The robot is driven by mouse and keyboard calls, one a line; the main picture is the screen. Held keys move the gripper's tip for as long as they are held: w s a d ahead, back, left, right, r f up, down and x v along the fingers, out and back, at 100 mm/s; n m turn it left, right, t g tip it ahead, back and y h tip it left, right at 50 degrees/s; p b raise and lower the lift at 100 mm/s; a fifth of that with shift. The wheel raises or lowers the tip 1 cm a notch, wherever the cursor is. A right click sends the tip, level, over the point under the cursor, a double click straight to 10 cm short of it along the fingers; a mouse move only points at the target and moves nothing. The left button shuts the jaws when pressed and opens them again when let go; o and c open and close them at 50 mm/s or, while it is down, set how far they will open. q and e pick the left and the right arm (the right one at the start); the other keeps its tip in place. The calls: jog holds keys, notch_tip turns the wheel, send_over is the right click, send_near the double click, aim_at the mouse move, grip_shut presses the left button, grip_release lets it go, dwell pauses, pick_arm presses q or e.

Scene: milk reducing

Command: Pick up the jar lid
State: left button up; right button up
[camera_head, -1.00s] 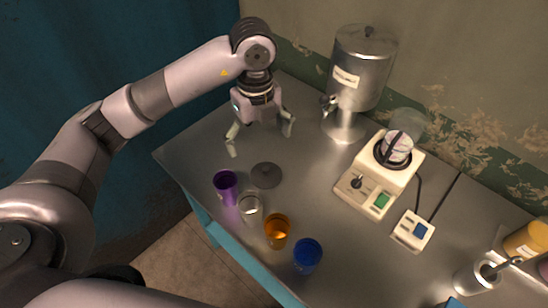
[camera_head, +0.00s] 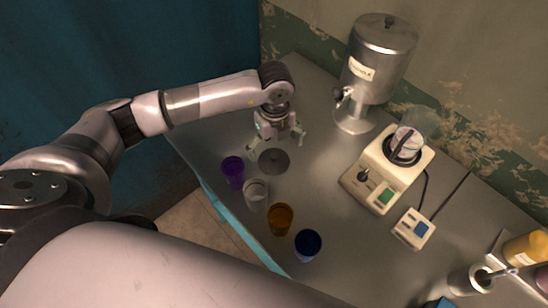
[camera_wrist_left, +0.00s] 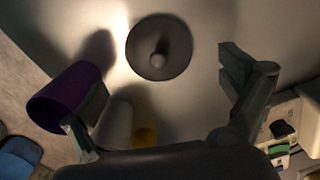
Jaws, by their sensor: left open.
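The jar lid is a round grey disc (camera_head: 273,161) lying on the metal table, behind the row of cups. In the left wrist view the lid (camera_wrist_left: 159,47) shows a small round knob at its centre. My left gripper (camera_head: 277,148) is open and empty, pointing down close above the lid's far side. In the left wrist view its two fingers (camera_wrist_left: 160,95) are spread wide, and the lid lies beyond them, between their lines. I cannot tell the exact height of the fingertips above the table. My right gripper is in neither current view.
A purple cup (camera_head: 233,172), a clear glass (camera_head: 256,191), an orange cup (camera_head: 280,219) and a blue cup (camera_head: 307,244) line the table's front edge. A metal dispenser (camera_head: 376,70) stands behind, with a cream device (camera_head: 387,171) to the right.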

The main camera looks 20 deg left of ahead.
aim_at(273, 156)
pick_arm(q)
jog(key=shift+f, duration=0.2)
jog(key=f+p, duration=0.1)
jog(key=f, duration=0.1)
jog(key=f+p, duration=0.1)
jog(key=f, duration=0.1)
jog(key=shift+a+f, duration=0.2)
jog(key=shift+f, duration=0.25)
jog(key=shift+c, duration=0.5)
jog(key=c, duration=0.8)
jog(key=shift+s, duration=0.1)
jog(key=c, duration=0.5)
jog(key=shift+o, duration=0.2)
